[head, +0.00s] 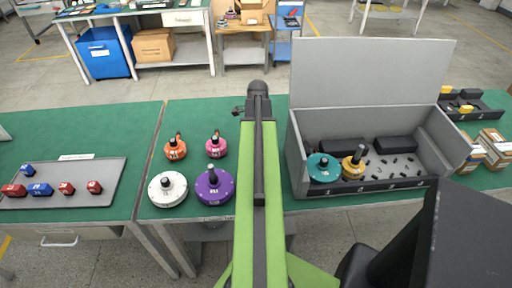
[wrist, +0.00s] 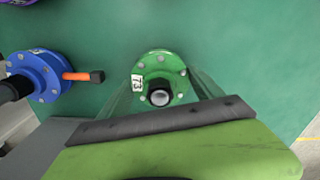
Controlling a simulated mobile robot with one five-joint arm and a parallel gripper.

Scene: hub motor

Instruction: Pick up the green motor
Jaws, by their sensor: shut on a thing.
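The green motor (wrist: 174,63) shows in the wrist view, a round flange with bolts, a "T3" label and a dark shaft with a bright end. My gripper (wrist: 163,88) is shut on it, with a finger at each side. The green table lies behind it; I cannot tell whether the motor is clear of the surface. In the head view my arm hides the green motor and the gripper's fingers.
A blue motor (wrist: 45,72) with an orange connector stands left of the green one. White (head: 167,190), purple (head: 214,187), orange (head: 175,149) and pink (head: 216,146) motors stand left of my arm. An open grey box (head: 298,150) with teal and yellow motors stands right.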

